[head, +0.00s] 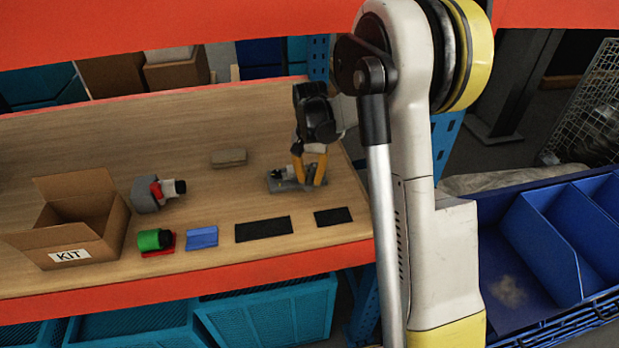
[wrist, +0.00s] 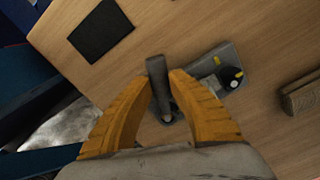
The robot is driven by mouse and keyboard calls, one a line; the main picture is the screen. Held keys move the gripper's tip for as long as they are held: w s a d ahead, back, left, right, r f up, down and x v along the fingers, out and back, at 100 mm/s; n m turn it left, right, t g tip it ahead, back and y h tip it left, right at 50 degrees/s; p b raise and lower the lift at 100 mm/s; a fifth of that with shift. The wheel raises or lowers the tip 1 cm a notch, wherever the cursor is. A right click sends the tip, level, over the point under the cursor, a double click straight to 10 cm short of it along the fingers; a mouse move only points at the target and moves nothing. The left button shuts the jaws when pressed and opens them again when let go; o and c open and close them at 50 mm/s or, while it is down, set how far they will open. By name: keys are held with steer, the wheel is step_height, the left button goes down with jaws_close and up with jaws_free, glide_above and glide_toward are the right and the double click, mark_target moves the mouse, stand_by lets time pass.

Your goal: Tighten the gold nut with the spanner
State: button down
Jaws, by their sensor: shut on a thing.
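My gripper (head: 309,182) is low over the right part of the wooden bench, fingers pointing down. In the wrist view its orange fingers (wrist: 162,82) are closed on a dark grey bar-shaped tool, apparently the spanner (wrist: 157,72). A grey fixture (head: 281,186) lies beside and partly behind the fingers; it also shows in the wrist view (wrist: 207,66), right of the spanner. On it is a dark, round part with white and small yellow patches. I cannot clearly make out the gold nut, or whether the spanner touches it.
Black mats (head: 263,229) (head: 333,216) and a blue mat (head: 202,237) lie along the front edge. A green part (head: 154,240) sits on a red mat. A KIT box (head: 88,240), a grey-and-red part (head: 147,195) and a tan block (head: 229,158) stand apart. Blue bins (head: 540,240) are right.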

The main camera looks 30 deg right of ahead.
steer(key=shift+r, duration=0.15)
steer(key=shift+r+p, duration=0.95)
steer(key=shift+r, duration=0.55)
